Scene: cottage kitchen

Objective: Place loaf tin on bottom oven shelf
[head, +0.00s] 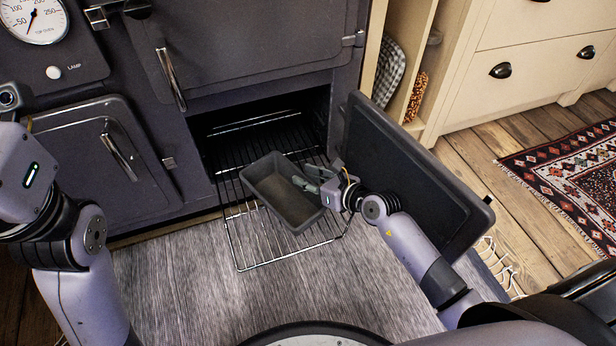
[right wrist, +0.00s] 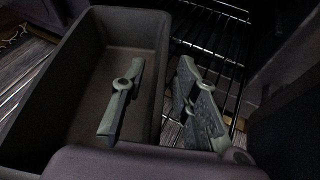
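The dark grey loaf tin (head: 278,192) is at the bottom oven shelf (head: 262,240), a wire rack pulled part-way out of the open lower oven. My right gripper (head: 308,186) is at the tin's right wall. In the right wrist view one finger (right wrist: 122,98) is inside the tin (right wrist: 115,30) and the other (right wrist: 196,105) is outside, with the wall between them. A gap seems to show beside the wall, so I cannot tell whether the fingers grip it. Whether the tin rests on the rack or hangs just above it is unclear. My left gripper is out of view.
The lower oven door (head: 415,175) stands open right of the rack, close to my right arm. Another oven door (head: 105,155) at left is shut. A grey mat (head: 175,285) lies below. A patterned rug (head: 570,175) lies at right.

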